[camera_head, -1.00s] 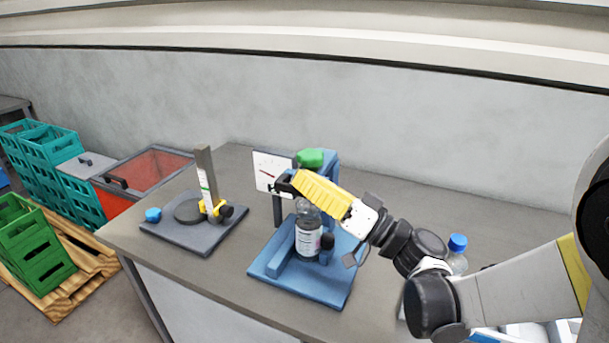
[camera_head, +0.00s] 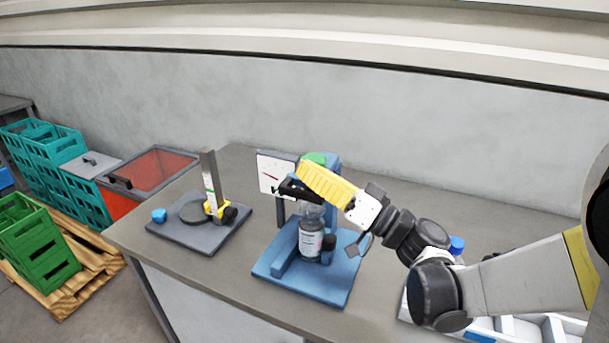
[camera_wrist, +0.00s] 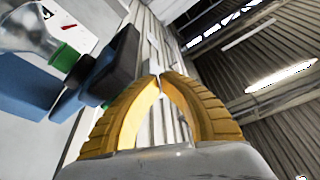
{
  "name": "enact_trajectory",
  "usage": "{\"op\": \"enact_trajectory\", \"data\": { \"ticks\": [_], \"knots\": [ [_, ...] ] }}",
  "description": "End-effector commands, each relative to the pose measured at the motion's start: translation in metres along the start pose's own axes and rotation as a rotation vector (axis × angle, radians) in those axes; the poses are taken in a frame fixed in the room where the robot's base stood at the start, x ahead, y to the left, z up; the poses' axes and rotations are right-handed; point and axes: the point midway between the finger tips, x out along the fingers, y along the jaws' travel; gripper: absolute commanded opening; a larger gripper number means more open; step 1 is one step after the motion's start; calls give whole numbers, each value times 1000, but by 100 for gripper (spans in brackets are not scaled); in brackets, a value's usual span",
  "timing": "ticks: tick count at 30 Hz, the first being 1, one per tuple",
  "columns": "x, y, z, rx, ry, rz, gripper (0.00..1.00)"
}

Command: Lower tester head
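The tester (camera_head: 349,262) is a blue stand with a flat base, an upright post and a white dial panel (camera_head: 273,172). A labelled bottle (camera_head: 311,240) stands upright in it. A dark head piece (camera_head: 298,190) lies over the bottle's top, with a green part (camera_head: 314,158) above and behind it. My gripper (camera_head: 303,171), with yellow fingers, is at the head piece. Contact cannot be told. In the wrist view my gripper's fingertips (camera_wrist: 160,76) meet with nothing between them. The dark head piece (camera_wrist: 113,66) is beside the left finger; the bottle (camera_wrist: 28,28) is at upper left.
A blue-capped bottle (camera_head: 456,245) and a white tray (camera_head: 545,325) are at right. A red bin (camera_head: 150,170) and crates stand left of the table.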

Motion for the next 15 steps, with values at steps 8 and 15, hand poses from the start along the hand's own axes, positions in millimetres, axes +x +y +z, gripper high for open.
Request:
{"op": "enact_trajectory", "data": {
  "ticks": [8,15],
  "knots": [
    [-62,11,-7,-2,4,6,0],
    [-93,15,-6,-1,2,3,0]
  ]
}}
